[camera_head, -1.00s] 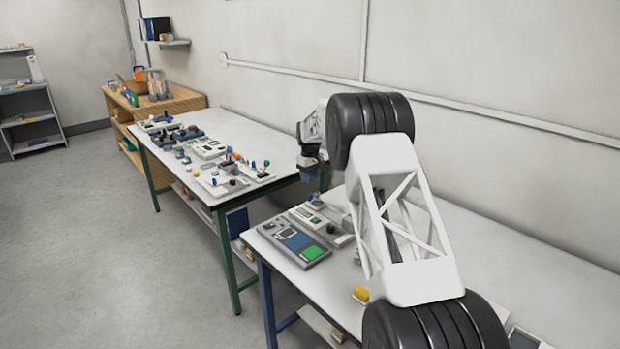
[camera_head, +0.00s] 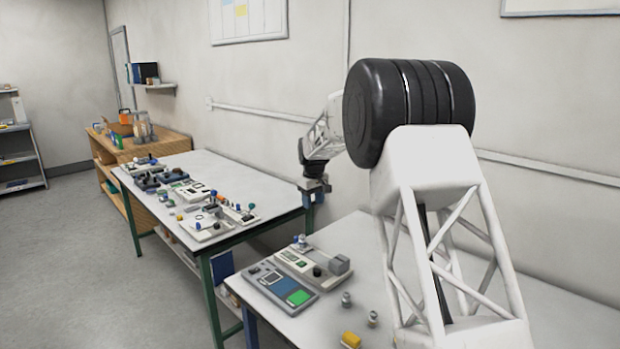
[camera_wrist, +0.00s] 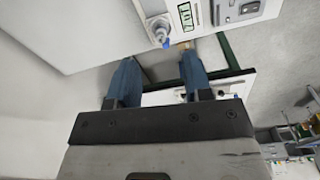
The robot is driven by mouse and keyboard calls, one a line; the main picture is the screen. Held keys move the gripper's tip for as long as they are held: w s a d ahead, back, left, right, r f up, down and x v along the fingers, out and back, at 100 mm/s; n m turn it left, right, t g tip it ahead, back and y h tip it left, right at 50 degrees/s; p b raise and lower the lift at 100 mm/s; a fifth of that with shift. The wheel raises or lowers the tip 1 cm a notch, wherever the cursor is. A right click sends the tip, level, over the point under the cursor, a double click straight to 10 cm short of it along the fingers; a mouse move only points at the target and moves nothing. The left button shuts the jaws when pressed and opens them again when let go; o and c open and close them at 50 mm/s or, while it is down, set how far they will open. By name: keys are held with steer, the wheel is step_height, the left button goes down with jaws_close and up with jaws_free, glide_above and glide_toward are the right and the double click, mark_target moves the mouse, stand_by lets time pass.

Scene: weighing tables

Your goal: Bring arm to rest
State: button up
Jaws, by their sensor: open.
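My gripper (camera_head: 314,198) is raised beside the gap between the two tables in the head view, at the end of my white arm. In the wrist view its two blue fingers (camera_wrist: 157,75) are apart with nothing between them. The near table (camera_head: 372,240) has a grey device with a blue and green panel (camera_head: 281,287), and a second device with a display (camera_head: 303,263) behind it. My arm covers the middle of the near table.
Small metal weights (camera_head: 346,299) and a yellow block (camera_head: 350,339) are on the near table by my arm. The far table (camera_head: 240,172) is crowded with instruments and small knobbed parts. A wooden shelf unit (camera_head: 182,144) stands behind it. Grey floor (camera_head: 75,260) is clear at left.

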steer(key=s+d+r+m, duration=0.1)
steer(key=s+d+r, duration=0.35)
steer(key=s, duration=0.65)
steer(key=s+d+r+m+t, duration=0.15)
steer(key=s+d+r, duration=0.3)
steer(key=s, duration=0.65)
steer(key=s+d+r+m+g, duration=0.1)
steer(key=s+d+r, duration=0.3)
steer(key=s, duration=0.8)
steer(key=s+d+f+m, duration=0.1)
steer(key=s+f, duration=0.1)
steer(key=s, duration=0.9)
steer(key=s+d+f+m+t, duration=0.1)
steer(key=s+d+f, duration=0.1)
steer(key=s, duration=0.9)
steer(key=s+d+f+m, duration=0.1)
steer(key=s+f+m, duration=0.1)
steer(key=s, duration=1)
steer(key=shift+d+f, duration=0.25)
steer(key=shift+f, duration=0.55)
